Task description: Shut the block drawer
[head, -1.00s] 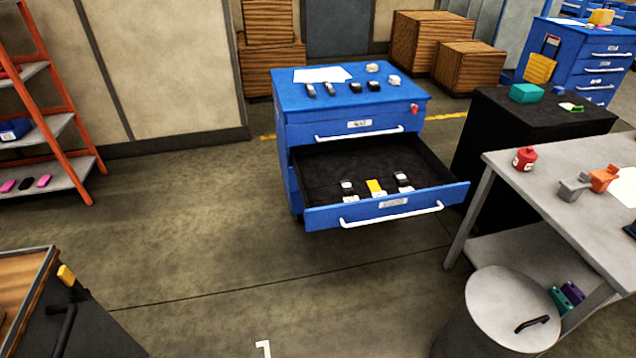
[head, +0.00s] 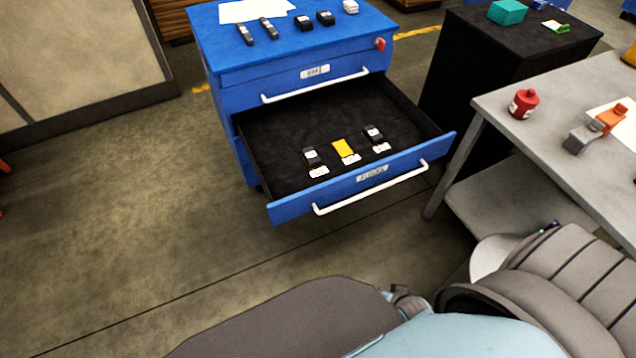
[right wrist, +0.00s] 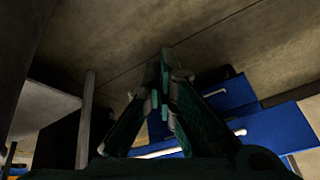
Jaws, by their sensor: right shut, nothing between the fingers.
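The block drawer (head: 365,183) is pulled well out of the blue cabinet (head: 232,95). It has a white bar handle (head: 372,188) and a label on its front. Two dark blocks and a yellow block (head: 343,148) lie inside it near the front, with white tags. In the right wrist view my right gripper (right wrist: 164,65) is shut and empty, with blue drawer fronts (right wrist: 265,125) and a white handle beyond it. The gap between it and the drawer is hard to judge. In the head view, parts of my arm show at the bottom, but neither gripper does.
A grey table (head: 505,120) with a red container (head: 524,103) and grey and orange parts stands right of the drawer. A black cabinet (head: 440,80) stands behind it. Small dark blocks and paper lie on the blue cabinet's top.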

